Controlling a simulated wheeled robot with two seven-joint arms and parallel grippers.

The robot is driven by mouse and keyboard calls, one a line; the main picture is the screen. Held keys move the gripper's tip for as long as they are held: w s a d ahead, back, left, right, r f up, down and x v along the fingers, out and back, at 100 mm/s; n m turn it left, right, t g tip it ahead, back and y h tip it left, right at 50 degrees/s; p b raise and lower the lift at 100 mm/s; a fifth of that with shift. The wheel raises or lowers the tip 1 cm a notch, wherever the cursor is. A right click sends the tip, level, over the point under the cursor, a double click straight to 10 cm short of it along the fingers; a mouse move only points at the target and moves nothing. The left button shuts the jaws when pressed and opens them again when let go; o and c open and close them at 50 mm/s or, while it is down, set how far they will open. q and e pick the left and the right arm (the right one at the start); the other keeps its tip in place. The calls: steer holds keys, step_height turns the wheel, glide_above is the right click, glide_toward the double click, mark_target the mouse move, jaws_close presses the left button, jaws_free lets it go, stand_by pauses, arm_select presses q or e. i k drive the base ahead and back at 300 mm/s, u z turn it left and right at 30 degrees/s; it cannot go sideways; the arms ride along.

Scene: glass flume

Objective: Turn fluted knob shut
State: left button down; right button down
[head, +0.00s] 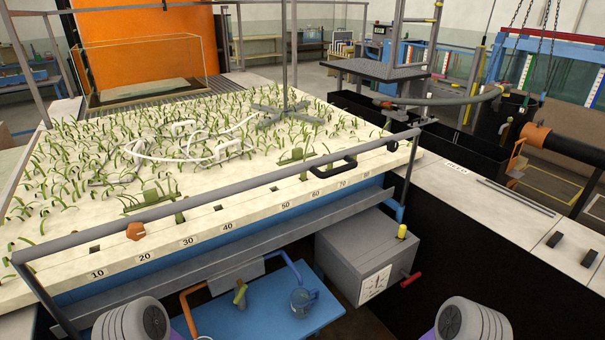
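An orange lobed knob (135,231) sits at the front edge of the planted bed, near the left, just above the numbered scale. A small yellow ribbed-looking cap (402,231) stands on top of a grey box (357,252) below the bed's right part. An olive handle (240,292) stands at an orange pipe below the bed. I cannot tell for sure which of these is the fluted knob, or how far any is turned. Neither of my grippers is in view; only rounded grey parts of my arms show at the bottom edge.
A grey rail (210,203) runs along the bed's front. A red handle (411,279) sticks out right of the grey box, which bears a white dial. A pale counter (500,205) lies right.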

mark_target(136, 232)
steer(key=u, duration=0.85)
steer(key=k, duration=0.85)
steer(key=u, duration=0.25)
steer(key=i, duration=1)
